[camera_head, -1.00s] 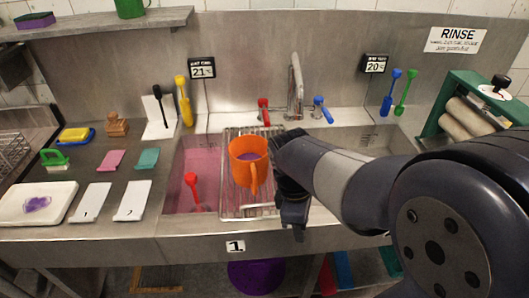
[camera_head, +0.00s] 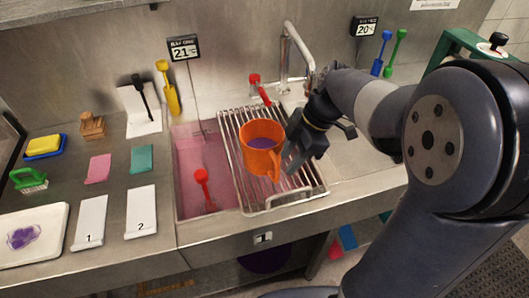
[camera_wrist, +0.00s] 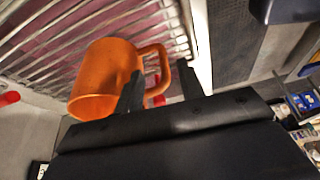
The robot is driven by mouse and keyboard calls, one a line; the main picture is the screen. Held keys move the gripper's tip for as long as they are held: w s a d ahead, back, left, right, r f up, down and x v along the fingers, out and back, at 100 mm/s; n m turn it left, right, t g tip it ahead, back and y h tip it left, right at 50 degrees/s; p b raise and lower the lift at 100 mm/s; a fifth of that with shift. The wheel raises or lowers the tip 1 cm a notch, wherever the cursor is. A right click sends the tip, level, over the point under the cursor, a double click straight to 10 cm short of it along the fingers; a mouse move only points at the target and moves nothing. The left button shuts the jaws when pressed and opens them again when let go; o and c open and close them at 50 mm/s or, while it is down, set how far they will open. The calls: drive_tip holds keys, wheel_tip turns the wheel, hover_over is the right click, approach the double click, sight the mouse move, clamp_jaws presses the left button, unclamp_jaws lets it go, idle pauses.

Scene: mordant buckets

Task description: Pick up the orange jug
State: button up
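The orange jug (camera_head: 262,150) stands upright on the wire rack over the sink, with purple inside and its handle toward the front right. My gripper (camera_head: 308,153) is just right of the jug, low beside the handle. In the wrist view, the jug (camera_wrist: 100,78) appears tilted by the camera angle. There my gripper (camera_wrist: 160,86) is open, its two dark fingers apart with the handle (camera_wrist: 164,70) showing between them. I cannot tell whether either finger touches the jug.
The wire rack (camera_head: 240,192) spans the sink, with pink liquid and a red tool (camera_head: 203,185) at its left. A tap (camera_head: 288,50) and red lever (camera_head: 260,90) stand behind. Numbered white cards (camera_head: 141,210) lie on the left counter. The right basin (camera_head: 365,155) looks clear.

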drive_tip(key=x, duration=0.3)
drive_tip(key=p+x, duration=0.1)
drive_tip(key=x, duration=0.1)
drive_tip(key=shift+s+a+f, duration=0.25)
drive_tip(key=shift+a+f, duration=0.05)
clamp_jaws()
drive_tip(key=shift+r, duration=0.1)
idle(0.4)
